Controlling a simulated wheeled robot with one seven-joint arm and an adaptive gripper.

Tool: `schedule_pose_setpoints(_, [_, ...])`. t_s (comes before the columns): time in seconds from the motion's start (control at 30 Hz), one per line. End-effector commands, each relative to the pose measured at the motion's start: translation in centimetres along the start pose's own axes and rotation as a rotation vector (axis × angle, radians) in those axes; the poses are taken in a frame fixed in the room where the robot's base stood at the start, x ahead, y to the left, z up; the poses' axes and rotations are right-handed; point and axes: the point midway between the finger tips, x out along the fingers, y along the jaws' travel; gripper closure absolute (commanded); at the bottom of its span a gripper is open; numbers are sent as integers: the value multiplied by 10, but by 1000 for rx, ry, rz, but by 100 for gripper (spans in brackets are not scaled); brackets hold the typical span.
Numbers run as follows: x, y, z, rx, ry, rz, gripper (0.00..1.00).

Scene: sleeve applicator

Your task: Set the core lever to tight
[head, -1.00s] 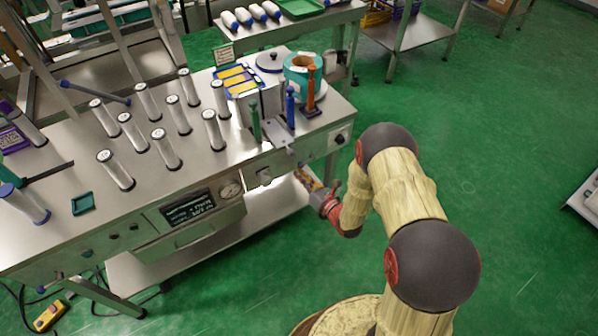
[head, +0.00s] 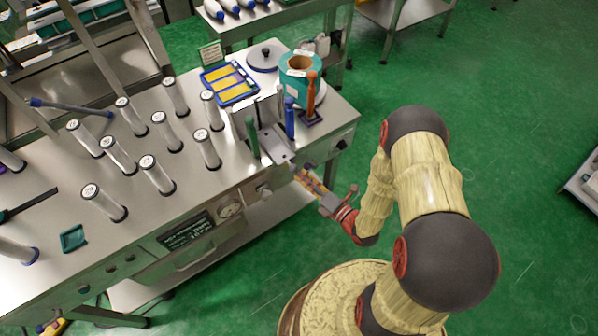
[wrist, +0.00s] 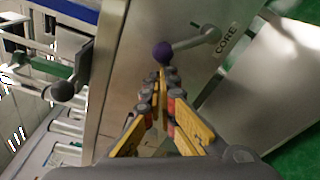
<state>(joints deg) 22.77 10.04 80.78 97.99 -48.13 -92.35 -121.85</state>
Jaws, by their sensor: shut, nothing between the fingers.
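The core lever shows in the wrist view as a pale metal rod (wrist: 192,43) with a dark purple ball knob (wrist: 163,52) at its left end. Its right end meets the steel panel beside a label reading "CORE" (wrist: 227,41). My gripper (wrist: 163,74) is shut and empty, with its fingertips just below the knob in the picture. I cannot tell whether they touch it. In the head view my gripper (head: 304,176) is at the front right of the steel bench (head: 232,172); the core lever cannot be made out there. No tight marking is readable.
A second lever with a dark ball knob (wrist: 62,91) stands at the left in the wrist view. Several clear tubes (head: 157,175), a teal roll (head: 300,70) and upright green, blue and orange handles (head: 311,92) stand on the bench.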

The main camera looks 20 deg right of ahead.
Motion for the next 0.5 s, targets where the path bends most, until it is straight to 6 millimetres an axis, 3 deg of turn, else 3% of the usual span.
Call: schedule_pose_setpoints(0.5, [-6,15,34,453,-2,67,100])
